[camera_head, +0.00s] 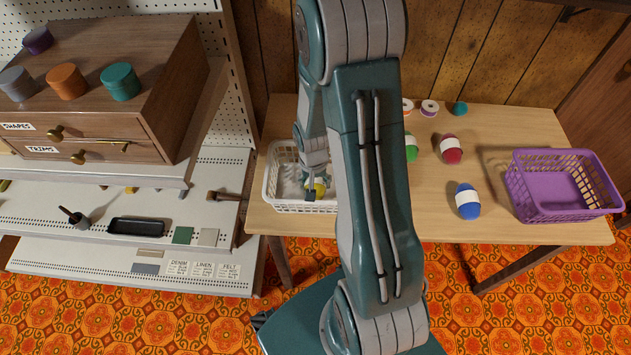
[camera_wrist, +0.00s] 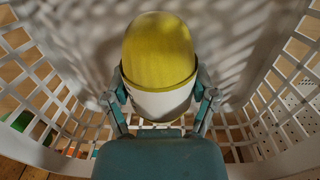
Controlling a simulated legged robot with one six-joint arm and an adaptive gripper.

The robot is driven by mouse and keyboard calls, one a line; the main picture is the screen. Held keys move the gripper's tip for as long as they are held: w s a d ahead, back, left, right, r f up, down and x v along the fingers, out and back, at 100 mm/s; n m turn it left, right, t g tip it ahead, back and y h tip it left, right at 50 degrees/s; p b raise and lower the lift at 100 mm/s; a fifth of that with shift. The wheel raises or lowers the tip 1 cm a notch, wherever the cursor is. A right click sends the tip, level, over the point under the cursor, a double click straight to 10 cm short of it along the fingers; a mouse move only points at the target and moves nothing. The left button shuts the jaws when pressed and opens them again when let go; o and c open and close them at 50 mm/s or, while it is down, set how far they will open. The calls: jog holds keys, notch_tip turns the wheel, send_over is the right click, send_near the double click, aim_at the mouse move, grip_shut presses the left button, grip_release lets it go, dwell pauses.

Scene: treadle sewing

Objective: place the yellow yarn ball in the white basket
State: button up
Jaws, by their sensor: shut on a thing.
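The yellow yarn ball (camera_wrist: 158,52) has a white paper band around it and is held between the fingers of my gripper (camera_wrist: 160,95). In the wrist view the walls of the white basket (camera_wrist: 40,85) surround the ball and fingers. Whether the ball touches the basket floor I cannot tell. In the head view the white basket (camera_head: 285,206) stands at the left end of the table. My gripper (camera_head: 314,190) is down inside it, with a bit of the yellow yarn ball (camera_head: 320,189) showing. My arm hides the basket's right side.
A purple basket (camera_head: 520,208) stands at the table's right end. A blue ball (camera_head: 467,202), a red ball (camera_head: 451,149) and a partly hidden green ball (camera_head: 411,148) lie on the table (camera_head: 520,128). A shelf unit with a wooden drawer box (camera_head: 120,125) stands close at left.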

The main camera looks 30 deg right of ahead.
jog(key=shift+a, duration=0.1)
jog(key=o, duration=0.9)
jog(key=shift+d+f, duration=0.1)
jog(key=shift+d, duration=0.2)
jog(key=shift+o, duration=0.2)
jog(key=shift+a, duration=0.15)
notch_tip(320, 180, up, 12)
jog(key=shift+w+a+r, duration=0.15)
jog(key=s+a+r+n+t, duration=0.3)
jog(key=s+a+r, duration=0.2)
jog(key=r, duration=0.5)
jog(key=s+a+r+n+t, duration=0.2)
jog(key=s+a+r, duration=0.3)
jog(key=s+r, duration=0.3)
notch_tip(320, 180, up, 2)
jog(key=shift+a+r+n+t, duration=0.15)
jog(key=shift+n+t, duration=0.25)
jog(key=shift+n, duration=0.4)
jog(key=shift+w, duration=0.1)
